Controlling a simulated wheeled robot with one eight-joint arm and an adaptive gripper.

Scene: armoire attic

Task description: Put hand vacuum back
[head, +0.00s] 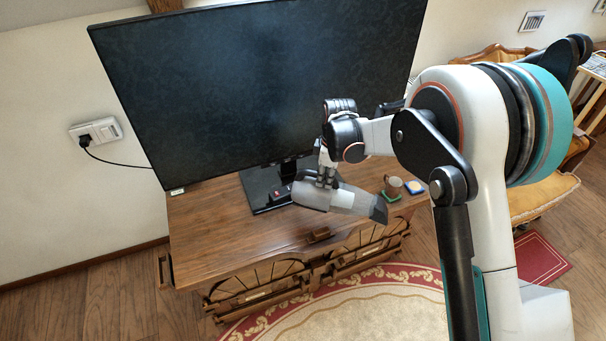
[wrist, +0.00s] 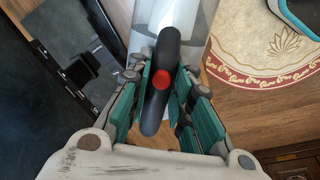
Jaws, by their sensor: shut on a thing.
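The hand vacuum (head: 338,198) is grey with a darker tip, and it points to the right in the head view. It hangs over the wooden cabinet top (head: 215,240), and I cannot tell how large the gap below it is. My gripper (head: 322,180) comes from above and is shut on its handle. In the wrist view my gripper (wrist: 160,92) has its green-padded fingers on both sides of the dark handle (wrist: 168,48), which has a red button. The vacuum's clear body (wrist: 145,15) shows beyond the handle, partly hidden by the fingers.
A large dark screen (head: 250,90) stands on the cabinet behind the vacuum, its base (head: 262,190) close by. A brown mug (head: 393,186) and a small blue-and-white item (head: 415,187) sit to the right. The cabinet top's left part is clear. A yellow-cushioned chair (head: 540,197) stands at the right.

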